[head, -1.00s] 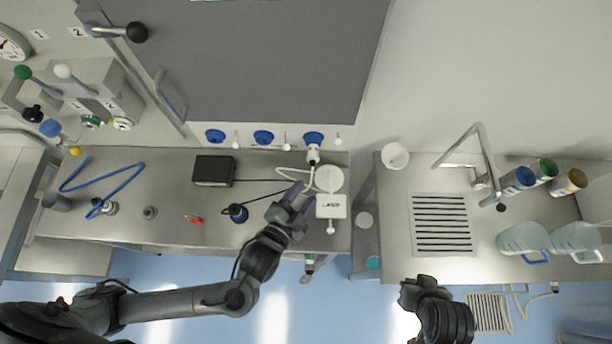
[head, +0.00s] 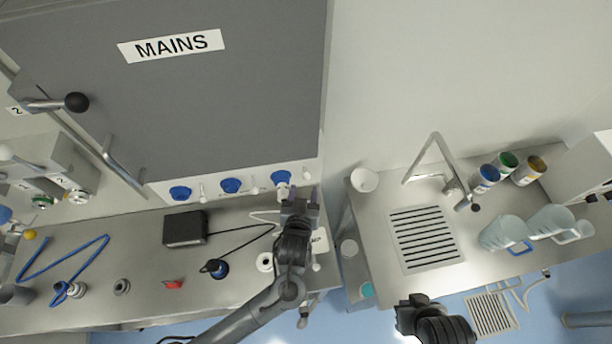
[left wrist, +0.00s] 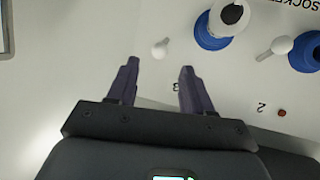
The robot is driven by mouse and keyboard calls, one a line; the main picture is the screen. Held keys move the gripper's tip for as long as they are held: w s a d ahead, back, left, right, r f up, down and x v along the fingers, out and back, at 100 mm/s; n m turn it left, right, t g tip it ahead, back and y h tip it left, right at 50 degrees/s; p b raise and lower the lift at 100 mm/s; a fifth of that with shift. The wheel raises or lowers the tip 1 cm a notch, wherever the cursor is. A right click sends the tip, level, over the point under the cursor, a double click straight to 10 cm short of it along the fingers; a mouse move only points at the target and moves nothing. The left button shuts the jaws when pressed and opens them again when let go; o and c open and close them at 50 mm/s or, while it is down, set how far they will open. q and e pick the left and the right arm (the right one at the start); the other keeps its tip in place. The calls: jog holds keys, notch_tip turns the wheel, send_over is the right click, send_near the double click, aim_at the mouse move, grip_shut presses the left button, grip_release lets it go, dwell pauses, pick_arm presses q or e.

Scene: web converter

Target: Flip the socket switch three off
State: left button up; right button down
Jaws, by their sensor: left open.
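The white panel below the MAINS cabinet carries a row of blue sockets with small white lever switches. Socket three (head: 282,177) has a white plug in it; it shows in the left wrist view (left wrist: 207,38). The round white knob of switch three (left wrist: 160,48) is just beyond and roughly between my left fingertips, near the label 3; it also shows in the head view (head: 306,174). My left gripper (left wrist: 160,68) is open and empty, at the panel's right end in the head view (head: 302,200). My right gripper (head: 412,302) hangs low, away from the panel; its jaws are unclear.
Switch two (left wrist: 278,47) and socket two (left wrist: 305,54) are close on the right in the wrist view. A black box (head: 185,228), cables and a white LASER box (head: 321,241) lie on the bench below. The sink bench (head: 375,225) stands right.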

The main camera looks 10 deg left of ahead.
aim_at(306, 179)
pick_arm(q)
jog(key=shift+p+x, duration=0.3)
jog(key=shift+x, duration=3.65)
jog(key=shift+c, duration=0.5)
